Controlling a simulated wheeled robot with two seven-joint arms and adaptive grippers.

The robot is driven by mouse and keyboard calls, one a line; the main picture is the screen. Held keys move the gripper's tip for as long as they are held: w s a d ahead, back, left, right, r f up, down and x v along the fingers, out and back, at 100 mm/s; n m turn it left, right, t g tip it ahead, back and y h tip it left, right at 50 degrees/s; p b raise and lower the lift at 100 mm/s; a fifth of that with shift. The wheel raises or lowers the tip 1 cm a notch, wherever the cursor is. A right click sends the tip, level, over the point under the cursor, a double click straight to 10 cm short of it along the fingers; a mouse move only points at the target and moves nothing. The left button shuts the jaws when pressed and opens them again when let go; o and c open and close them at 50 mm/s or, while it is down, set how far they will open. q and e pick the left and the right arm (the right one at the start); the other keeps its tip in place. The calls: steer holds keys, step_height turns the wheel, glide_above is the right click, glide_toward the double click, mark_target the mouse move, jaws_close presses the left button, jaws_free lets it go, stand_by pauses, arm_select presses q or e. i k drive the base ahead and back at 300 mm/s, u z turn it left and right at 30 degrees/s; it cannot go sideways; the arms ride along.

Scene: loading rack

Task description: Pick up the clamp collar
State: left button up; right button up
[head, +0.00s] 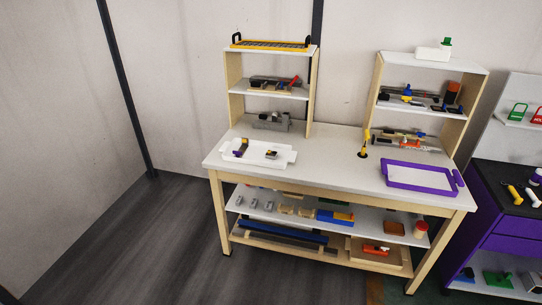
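I cannot tell for certain which object is the clamp collar; everything is small at this distance. A white tray (259,159) lies on the left of the workbench top and holds a small dark and yellow piece (241,148) and a small grey and black piece (271,155). Several small grey pieces (254,203) stand in a row on the shelf under the bench top. Neither of my grippers shows in the head view.
The workbench top (320,160) is clear in the middle. A yellow upright tool (365,144) and a purple-framed tray (420,189) are on its right. Two shelf racks stand at its back. A purple cabinet (494,210) is at right; open floor (150,240) is at left.

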mark_target(273, 155)
steer(key=u, duration=0.3)
steer(key=i, duration=1.3)
steer(key=u, duration=0.25)
